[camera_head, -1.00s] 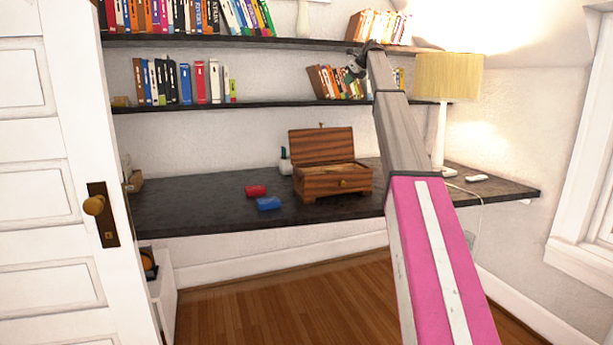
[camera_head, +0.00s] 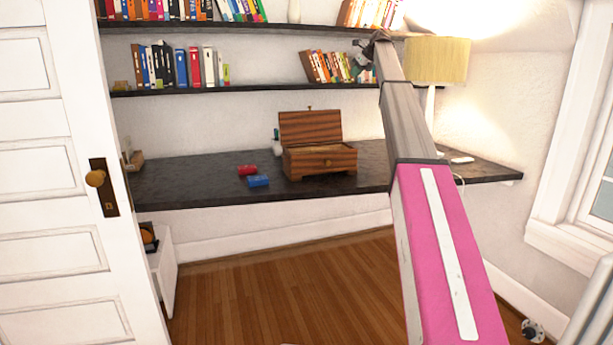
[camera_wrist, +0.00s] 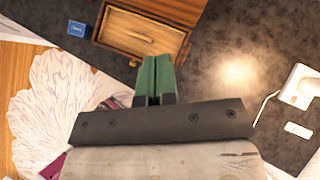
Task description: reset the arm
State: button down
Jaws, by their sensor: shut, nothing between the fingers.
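My gripper (camera_wrist: 155,80) shows in the wrist view as two green fingers pressed together, with nothing between them. It is above the dark desk (camera_wrist: 240,40), with the wooden box (camera_wrist: 138,38) beyond the fingertips in the picture. In the head view my arm reaches up and away from the lower right, its far end in front of the shelves. The gripper's fingers are too small there to make out. The wooden box also shows in the head view (camera_head: 320,161), lid open, on the desk (camera_head: 210,185).
A red block (camera_head: 247,170) and a blue block (camera_head: 258,181) lie left of the box. A lamp (camera_head: 437,60) stands right of my arm. Bookshelves (camera_head: 250,88) run above the desk. A white door (camera_head: 50,200) is at left, a window (camera_head: 590,170) at right.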

jog(key=s+a+f+n+g+h, duration=0.1)
jog(key=s+f+n, duration=0.45)
jog(key=f, duration=0.95)
jog(key=s+a+f+n+g+h, duration=0.1)
jog(key=s+f+n, duration=0.1)
jog(key=s+f, duration=1)
jog(key=s+a+f+n+g+h, duration=0.1)
jog(key=s+f+n, duration=0.3)
jog(key=f, duration=1.4)
jog(key=s+f+n+g+h, duration=0.1)
jog(key=s+f+n, duration=0.4)
jog(key=s+f, duration=0.4)
jog(key=s+f+n+g+h, duration=0.1)
jog(key=s+f+n, duration=0.4)
jog(key=s, duration=1.3)
jog(key=s+f+n+g+h, duration=0.1)
jog(key=s+f+n, duration=0.4)
jog(key=s+f, duration=0.8)
jog(key=shift+s+a, duration=0.15)
jog(key=shift+s, duration=0.25)
jog(key=shift+w, duration=0.1)
